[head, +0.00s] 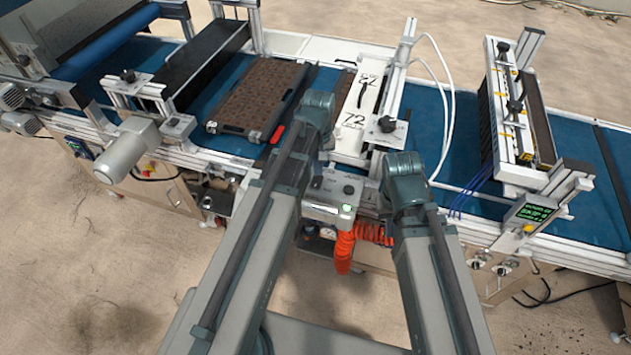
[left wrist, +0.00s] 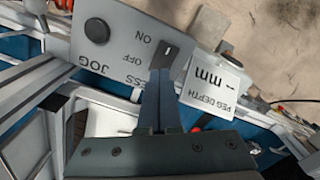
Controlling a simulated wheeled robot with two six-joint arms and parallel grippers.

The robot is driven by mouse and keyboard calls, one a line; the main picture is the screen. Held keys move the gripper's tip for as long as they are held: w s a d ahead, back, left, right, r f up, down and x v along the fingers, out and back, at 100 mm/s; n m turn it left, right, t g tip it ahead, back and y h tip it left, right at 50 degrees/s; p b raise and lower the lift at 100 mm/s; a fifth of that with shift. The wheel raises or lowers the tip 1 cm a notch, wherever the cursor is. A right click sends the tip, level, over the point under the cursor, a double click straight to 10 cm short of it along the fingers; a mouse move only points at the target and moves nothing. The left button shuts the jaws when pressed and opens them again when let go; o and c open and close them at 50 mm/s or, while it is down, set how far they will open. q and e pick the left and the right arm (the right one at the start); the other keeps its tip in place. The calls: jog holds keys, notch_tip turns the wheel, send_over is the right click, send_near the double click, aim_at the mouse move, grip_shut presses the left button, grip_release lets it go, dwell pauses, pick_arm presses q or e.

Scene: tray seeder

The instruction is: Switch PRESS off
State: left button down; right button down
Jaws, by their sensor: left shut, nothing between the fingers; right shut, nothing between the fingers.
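The PRESS switch (left wrist: 168,51) is a small black rocker on a grey control panel (left wrist: 118,42) in the left wrist view. ON and OFF are printed beside it, upside down in this view, and the PRESS label is partly covered. My left gripper (left wrist: 161,76) is shut and empty, its tips right at the switch's near edge. I cannot tell whether they touch it or which way the rocker is tipped. In the head view the panel (head: 330,210) lies between my arms; the switch cannot be made out there. My right gripper is hidden behind its own arm.
A round black JOG button (left wrist: 97,27) sits on the same panel. A white PEG DEPTH label (left wrist: 212,88) is close to the fingers' right. A coiled orange hose (head: 345,250) hangs below the panel. A brown tray (head: 255,95) lies on the blue conveyor belt (head: 455,140).

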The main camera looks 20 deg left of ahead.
aim_at(318, 178)
pick_arm(q)
jog(key=shift+f+b, duration=0.95)
jog(key=shift+b, duration=0.05)
dwell(0.4)
jog(key=shift+r, duration=0.2)
notch_tip(318, 178, up, 7)
jog(key=p, duration=0.7)
jog(key=shift+f, duration=0.1)
jog(key=shift+s+d+f, duration=0.1)
jog(key=s+d+f+m+y+b, duration=0.1)
jog(key=s+d+f+m+b, duration=0.2)
jog(key=s+d+m, duration=0.6)
jog(key=s+d, duration=0.1)
jog(key=s, duration=0.4)
jog(key=shift+d, duration=0.15)
